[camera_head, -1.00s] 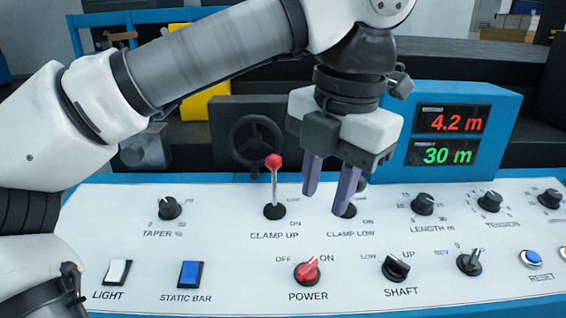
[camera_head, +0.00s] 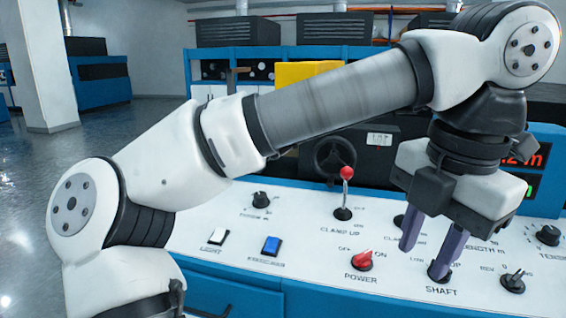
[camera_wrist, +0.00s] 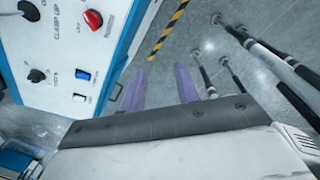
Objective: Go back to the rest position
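My gripper (camera_head: 425,262) points down in front of the control panel (camera_head: 200,262) in the head view. Its two purple fingers are apart with nothing between them. In that view they overlap the area of the CLAMP LOW lever and the SHAFT knob (camera_head: 440,270), partly hiding them; I cannot tell the distance to the panel. In the wrist view my gripper (camera_wrist: 158,84) is also open and empty, with grey floor beyond the fingers.
The CLAMP UP lever (camera_head: 346,175) with its red ball stands left of the gripper. The POWER knob (camera_head: 362,259), blue STATIC BAR switch (camera_head: 271,246) and LIGHT switch (camera_head: 218,236) lie on the panel. A display (camera_head: 528,170) is partly hidden. Open floor (camera_head: 30,215) is at left.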

